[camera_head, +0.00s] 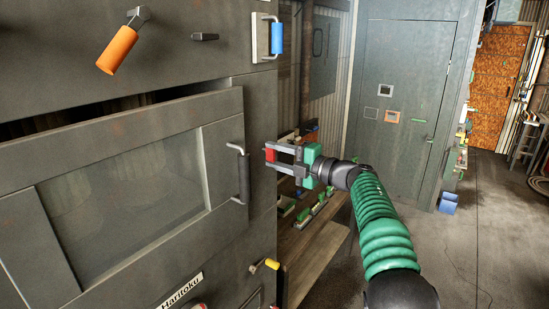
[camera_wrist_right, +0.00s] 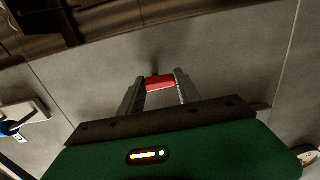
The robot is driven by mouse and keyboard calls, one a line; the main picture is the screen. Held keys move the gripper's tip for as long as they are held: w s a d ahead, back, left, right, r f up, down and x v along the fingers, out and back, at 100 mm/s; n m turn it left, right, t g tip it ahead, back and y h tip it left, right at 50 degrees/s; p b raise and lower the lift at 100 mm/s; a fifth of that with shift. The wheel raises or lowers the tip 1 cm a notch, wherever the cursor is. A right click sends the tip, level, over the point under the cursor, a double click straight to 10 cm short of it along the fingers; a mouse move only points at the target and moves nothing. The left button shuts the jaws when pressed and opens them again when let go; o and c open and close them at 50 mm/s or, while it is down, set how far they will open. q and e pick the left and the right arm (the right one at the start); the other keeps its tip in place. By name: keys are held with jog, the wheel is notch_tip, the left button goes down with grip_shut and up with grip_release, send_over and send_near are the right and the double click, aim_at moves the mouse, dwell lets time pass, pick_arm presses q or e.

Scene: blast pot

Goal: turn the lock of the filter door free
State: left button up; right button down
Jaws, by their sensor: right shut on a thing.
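My right gripper (camera_head: 283,159) reaches in from the right to the grey cabinet's front, near its right edge. Its fingers are closed on a small red handle (camera_head: 271,155), which I take to be the lock. In the right wrist view the red handle (camera_wrist_right: 160,83) lies crosswise between the two fingertips (camera_wrist_right: 160,88), close to the grey panel. The fingers partly cover it, so how far it is turned is unclear. A grey windowed door (camera_head: 130,180) with a black bar handle (camera_head: 241,174) is to the left of the gripper. My left gripper is not in view.
An orange-handled lever (camera_head: 117,50) and a blue handle (camera_head: 277,38) sit on the cabinet above. A yellow-tipped latch (camera_head: 270,264) sits below. A dark gap runs above the windowed door. A shelf with brushes stands behind the gripper; open floor lies right.

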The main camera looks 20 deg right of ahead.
jog(key=shift+f, duration=0.5)
jog(key=c, duration=1.1)
grip_release()
jog(key=shift+o, duration=1.2)
jog(key=shift+d+r, duration=0.1)
jog(key=shift+r, duration=0.05)
jog(key=shift+s+r, duration=0.1)
jog(key=shift+d, duration=0.1)
jog(key=b+v, duration=0.6)
jog(key=v, duration=1.1)
